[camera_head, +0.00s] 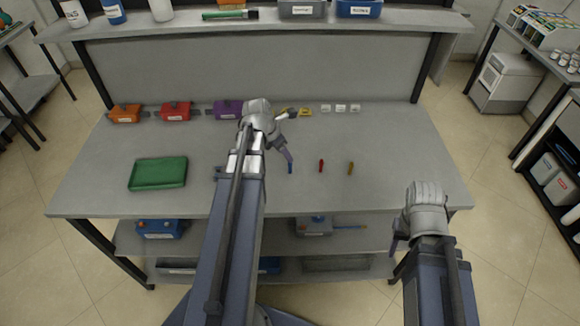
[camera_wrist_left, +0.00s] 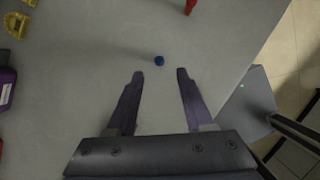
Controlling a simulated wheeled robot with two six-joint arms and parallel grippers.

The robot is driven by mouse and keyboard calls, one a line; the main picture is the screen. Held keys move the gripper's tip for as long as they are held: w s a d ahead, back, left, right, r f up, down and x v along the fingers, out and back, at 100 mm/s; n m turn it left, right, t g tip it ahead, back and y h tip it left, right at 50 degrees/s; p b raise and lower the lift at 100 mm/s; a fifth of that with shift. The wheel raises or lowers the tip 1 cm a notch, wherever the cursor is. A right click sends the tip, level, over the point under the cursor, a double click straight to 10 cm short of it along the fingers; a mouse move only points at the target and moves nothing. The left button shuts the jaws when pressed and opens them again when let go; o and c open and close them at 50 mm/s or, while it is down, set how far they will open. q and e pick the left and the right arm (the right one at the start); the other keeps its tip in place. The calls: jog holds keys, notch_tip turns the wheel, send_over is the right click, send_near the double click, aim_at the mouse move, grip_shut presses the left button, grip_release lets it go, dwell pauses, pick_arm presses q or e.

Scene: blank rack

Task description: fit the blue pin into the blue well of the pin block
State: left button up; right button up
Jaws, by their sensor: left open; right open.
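The blue pin (camera_head: 290,168) stands on the bench top, left of a red pin (camera_head: 321,165) and a yellow pin (camera_head: 351,168). My left gripper (camera_head: 288,153) is over the bench by the blue pin. In the left wrist view, the left gripper (camera_wrist_left: 160,74) is open and empty, with the blue pin (camera_wrist_left: 159,61) seen end-on just beyond its fingertips, roughly centred between them. My right gripper (camera_head: 398,240) is open, low at the bench's front right edge, away from the pins. I cannot make out the pin block or its blue well; my left arm hides part of the bench.
A green tray (camera_head: 158,174) lies at the left. Orange (camera_head: 125,113), red (camera_head: 176,111) and purple (camera_head: 227,109) boxes line the back, with a yellow piece (camera_head: 305,112) and small white items (camera_head: 340,108) farther right. The right part of the bench is clear.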

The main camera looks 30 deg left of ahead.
aim_at(290, 167)
pick_arm(q)
jog(key=shift+a+n, duration=0.4)
jog(key=shift+n, duration=0.1)
jog(key=b+x, duration=0.7)
jog(key=x, duration=0.1)
jog(key=shift+d, duration=0.25)
jog(key=shift+r, duration=0.15)
jog(key=shift+c, duration=0.2)
grip_shut()
